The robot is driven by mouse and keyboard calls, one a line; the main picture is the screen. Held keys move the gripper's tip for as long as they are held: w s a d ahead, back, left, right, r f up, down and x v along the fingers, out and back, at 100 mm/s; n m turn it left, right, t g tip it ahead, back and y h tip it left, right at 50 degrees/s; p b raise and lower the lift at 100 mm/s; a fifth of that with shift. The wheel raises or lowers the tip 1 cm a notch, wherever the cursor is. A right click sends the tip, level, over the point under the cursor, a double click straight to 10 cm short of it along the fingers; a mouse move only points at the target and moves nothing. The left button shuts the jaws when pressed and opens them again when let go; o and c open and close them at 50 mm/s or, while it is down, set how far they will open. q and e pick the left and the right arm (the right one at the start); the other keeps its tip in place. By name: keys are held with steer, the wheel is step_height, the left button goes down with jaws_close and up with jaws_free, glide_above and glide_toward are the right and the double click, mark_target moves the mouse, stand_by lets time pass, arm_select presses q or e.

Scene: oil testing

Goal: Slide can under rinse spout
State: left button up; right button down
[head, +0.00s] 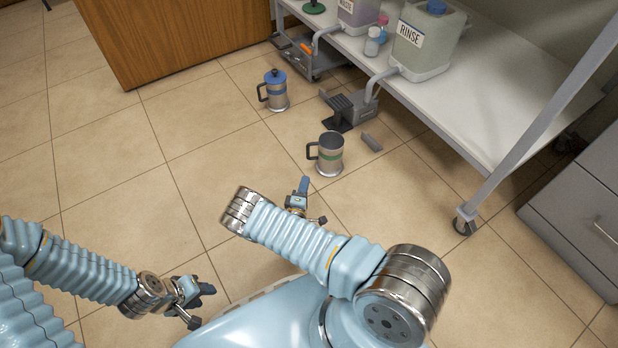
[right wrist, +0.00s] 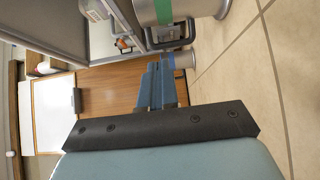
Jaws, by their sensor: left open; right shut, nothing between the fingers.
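A metal can with a green band (head: 329,157) stands upright on the floor, open at the top, its dark handle to the left. Part of it shows large at the top of the right wrist view (right wrist: 165,10). The white RINSE container (head: 425,48) sits on the shelf, with its spout (head: 378,82) reaching down over the edge. The can stands in front of the spout, apart from it. My right gripper (head: 303,183) is shut and empty, low and just in front of the can; its blue fingers (right wrist: 155,80) are together. My left gripper (head: 203,291) is open and empty, at lower left.
A second can with a blue lid (head: 276,92) stands behind and left. A grey stand with a dark plate (head: 345,106) is below the rinse spout, and a small grey block (head: 372,142) lies beside the can. The floor (head: 110,175) at left is clear.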

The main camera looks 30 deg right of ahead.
mark_target(322, 152)
steer(key=x, duration=0.3)
steer(key=s+d+b+x, duration=0.1)
steer(key=x, duration=0.6)
steer(key=shift+s+d+b, duration=0.1)
steer(key=shift+d+b, duration=0.3)
steer(key=shift+d, duration=0.7)
arm_select(q)
steer(key=shift+a+x, duration=0.2)
steer(key=shift+x, duration=0.8)
steer(key=shift+s, duration=0.1)
